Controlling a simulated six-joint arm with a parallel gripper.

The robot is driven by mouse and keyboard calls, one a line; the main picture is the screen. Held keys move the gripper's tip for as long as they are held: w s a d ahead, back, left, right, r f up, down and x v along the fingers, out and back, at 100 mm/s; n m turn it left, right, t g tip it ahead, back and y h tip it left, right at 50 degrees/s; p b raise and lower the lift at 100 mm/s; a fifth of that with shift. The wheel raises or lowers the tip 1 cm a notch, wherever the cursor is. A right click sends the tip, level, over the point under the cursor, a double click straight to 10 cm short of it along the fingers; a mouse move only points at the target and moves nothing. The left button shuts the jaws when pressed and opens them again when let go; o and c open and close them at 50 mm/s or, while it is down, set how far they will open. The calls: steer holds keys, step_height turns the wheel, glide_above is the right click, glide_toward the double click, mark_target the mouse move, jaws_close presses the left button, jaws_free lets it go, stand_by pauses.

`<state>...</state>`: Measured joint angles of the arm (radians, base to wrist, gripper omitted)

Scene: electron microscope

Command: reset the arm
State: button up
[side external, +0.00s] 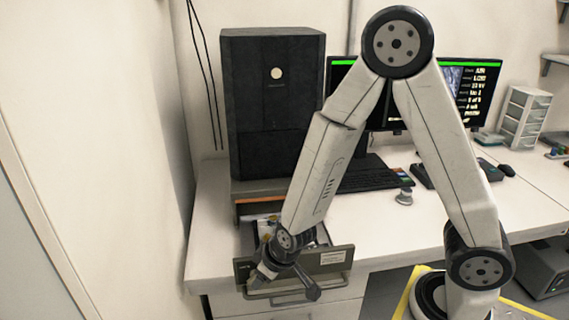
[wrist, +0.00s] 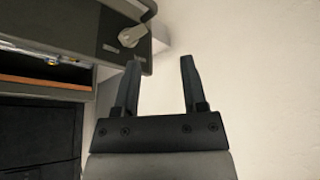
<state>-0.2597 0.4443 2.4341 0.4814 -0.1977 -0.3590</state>
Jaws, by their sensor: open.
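My gripper (side external: 262,283) is low at the left front of the desk, by the front panel (side external: 330,260) of the microscope's pulled-out drawer. In the wrist view my gripper (wrist: 160,80) has its two dark fingers apart with nothing between them. The drawer's front panel (wrist: 115,40) is just left of the fingers there, with a pale knob or lever (wrist: 131,37) on it. I cannot tell whether the left finger touches the panel. My forearm hides part of the drawer in the side view.
The black microscope tower (side external: 262,100) stands at the back left of the white desk (side external: 420,215), close to the wall. A keyboard (side external: 368,178), monitors (side external: 470,85), a small metal piece (side external: 404,196) and a white drawer unit (side external: 524,118) are to the right. Bare wall (wrist: 270,90) fills the wrist view's right.

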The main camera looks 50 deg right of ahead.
steer(key=s+d+r+m+g, duration=0.1)
steer(key=s+d+r+g, duration=0.1)
steer(key=s+d+r, duration=0.4)
step_height(320, 180, up, 2)
steer(key=shift+s+d+r+g, duration=0.2)
steer(key=shift+s+d+g, duration=0.1)
steer(key=shift+d, duration=0.5)
steer(key=shift+w, duration=0.1)
